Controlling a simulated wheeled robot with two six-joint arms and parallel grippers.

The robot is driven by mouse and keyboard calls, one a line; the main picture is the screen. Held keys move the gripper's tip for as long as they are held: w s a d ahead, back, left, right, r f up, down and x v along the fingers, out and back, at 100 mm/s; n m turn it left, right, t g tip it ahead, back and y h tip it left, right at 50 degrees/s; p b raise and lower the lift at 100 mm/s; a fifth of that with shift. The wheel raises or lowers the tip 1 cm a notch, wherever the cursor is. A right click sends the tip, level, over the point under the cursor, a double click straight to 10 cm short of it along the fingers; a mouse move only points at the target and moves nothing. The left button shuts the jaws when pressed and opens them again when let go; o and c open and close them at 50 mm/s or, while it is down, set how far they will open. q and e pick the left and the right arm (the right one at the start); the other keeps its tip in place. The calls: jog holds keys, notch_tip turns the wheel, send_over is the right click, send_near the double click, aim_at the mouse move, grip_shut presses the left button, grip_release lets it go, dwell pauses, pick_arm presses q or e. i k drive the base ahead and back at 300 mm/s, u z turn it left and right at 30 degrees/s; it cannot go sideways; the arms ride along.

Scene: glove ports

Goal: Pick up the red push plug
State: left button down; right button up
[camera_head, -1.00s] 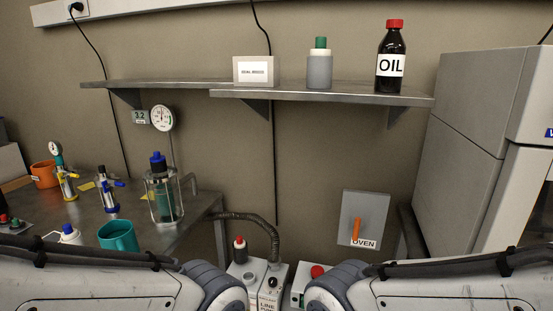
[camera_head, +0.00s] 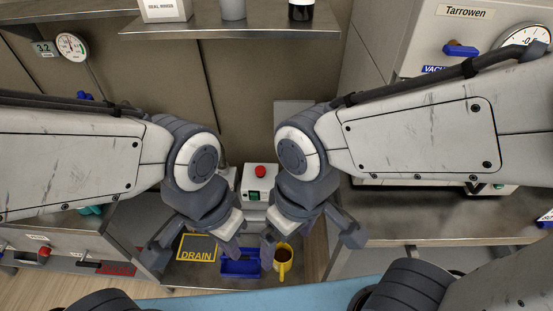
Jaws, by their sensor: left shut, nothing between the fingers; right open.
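I cannot tell for sure which red thing is the push plug. A red round knob (camera_head: 260,171) sits on top of a white box with a green switch, behind and between my grippers. Another small red piece (camera_head: 44,252) shows at the far left, by the bench edge. My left gripper (camera_head: 229,250) is shut and empty, pointing down left of centre. My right gripper (camera_head: 268,249) is open and empty, pointing down just right of it. Neither gripper touches a red thing. My arms hide much of the left bench.
A steel bench (camera_head: 430,216) stands at the right, with a grey machine (camera_head: 420,30) behind. A shelf (camera_head: 240,27) spans the back wall.

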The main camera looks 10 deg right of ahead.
aim_at(260, 171)
jog(key=k, duration=0.65)
jog(key=u, duration=0.55)
jog(key=i, duration=1.15)
jog(key=z, duration=0.3)
